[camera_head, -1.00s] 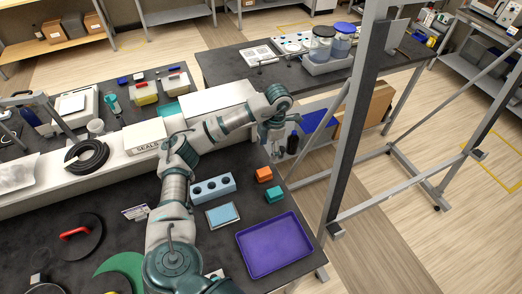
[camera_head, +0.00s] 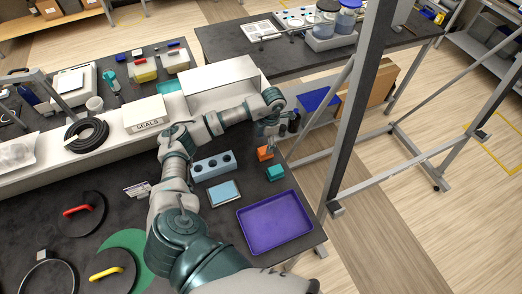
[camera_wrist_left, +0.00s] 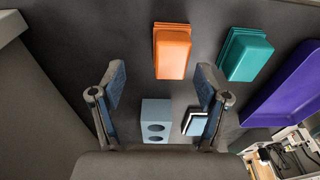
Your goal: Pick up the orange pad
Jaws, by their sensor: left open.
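The orange pad (camera_head: 265,153) lies on the dark bench, just behind the teal pad (camera_head: 275,173). My left gripper (camera_head: 269,138) is over the bench close to the orange pad and partly overlaps it in the head view. In the left wrist view, the orange pad (camera_wrist_left: 172,52) is whole and lies ahead of the fingertips, slightly right of the midpoint between them. The left gripper (camera_wrist_left: 161,80) has its fingers spread wide with nothing between them. The teal pad (camera_wrist_left: 245,54) lies to the right of the orange pad. My right gripper does not show.
A blue block with holes (camera_head: 213,166), a small light-blue panel (camera_head: 223,193) and a purple tray (camera_head: 274,222) share the bench. A white raised ledge with a SEALS box (camera_head: 146,113) runs behind. A grey frame post (camera_head: 350,130) stands to the right.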

